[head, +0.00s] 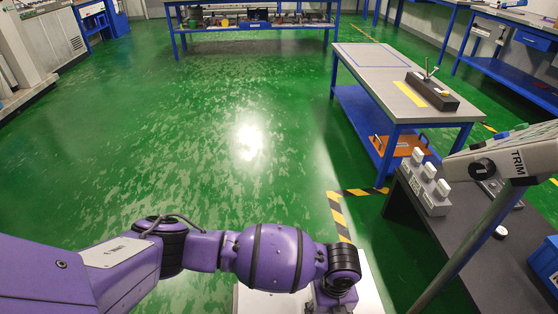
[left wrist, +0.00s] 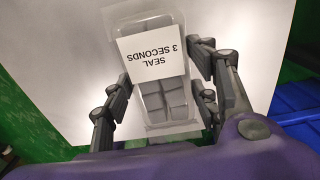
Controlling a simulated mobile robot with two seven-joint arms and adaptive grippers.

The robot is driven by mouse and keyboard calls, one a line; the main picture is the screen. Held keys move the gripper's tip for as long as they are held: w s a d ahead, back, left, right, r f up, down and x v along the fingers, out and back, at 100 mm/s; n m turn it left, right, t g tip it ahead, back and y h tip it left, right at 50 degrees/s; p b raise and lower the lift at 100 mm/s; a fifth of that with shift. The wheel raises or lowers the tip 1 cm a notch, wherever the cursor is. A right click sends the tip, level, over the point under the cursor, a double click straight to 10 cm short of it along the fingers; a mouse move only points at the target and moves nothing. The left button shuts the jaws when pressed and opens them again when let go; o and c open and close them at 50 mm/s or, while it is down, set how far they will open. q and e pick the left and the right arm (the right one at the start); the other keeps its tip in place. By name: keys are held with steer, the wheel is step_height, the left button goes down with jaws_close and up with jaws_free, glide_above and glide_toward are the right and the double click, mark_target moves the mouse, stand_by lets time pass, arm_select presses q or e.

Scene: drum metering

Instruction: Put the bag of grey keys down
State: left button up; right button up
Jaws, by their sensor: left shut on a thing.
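The bag of grey keys (left wrist: 165,98) is a clear pack with several grey blocks in two rows, seen in the left wrist view. A white label (left wrist: 152,52) on it reads "SEAL 3 SECONDS" upside down. My left gripper (left wrist: 163,84) is shut on the bag, with fingers at its left and right sides. A white surface (left wrist: 80,60) lies behind the bag; I cannot tell whether the bag touches it. In the head view my left arm reaches across the bottom; its gripper and the bag are hidden. My right gripper is in neither view.
The green floor (head: 200,120) at left and centre is clear.

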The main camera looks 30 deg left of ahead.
arm_select(q)
steer(key=shift+w+d+f, duration=0.1)
steer(key=shift+w+f, duration=0.1)
steer(key=o, duration=1.3)
steer(key=shift+r, duration=0.1)
step_height(320, 180, up, 12)
steer(key=p, duration=0.3)
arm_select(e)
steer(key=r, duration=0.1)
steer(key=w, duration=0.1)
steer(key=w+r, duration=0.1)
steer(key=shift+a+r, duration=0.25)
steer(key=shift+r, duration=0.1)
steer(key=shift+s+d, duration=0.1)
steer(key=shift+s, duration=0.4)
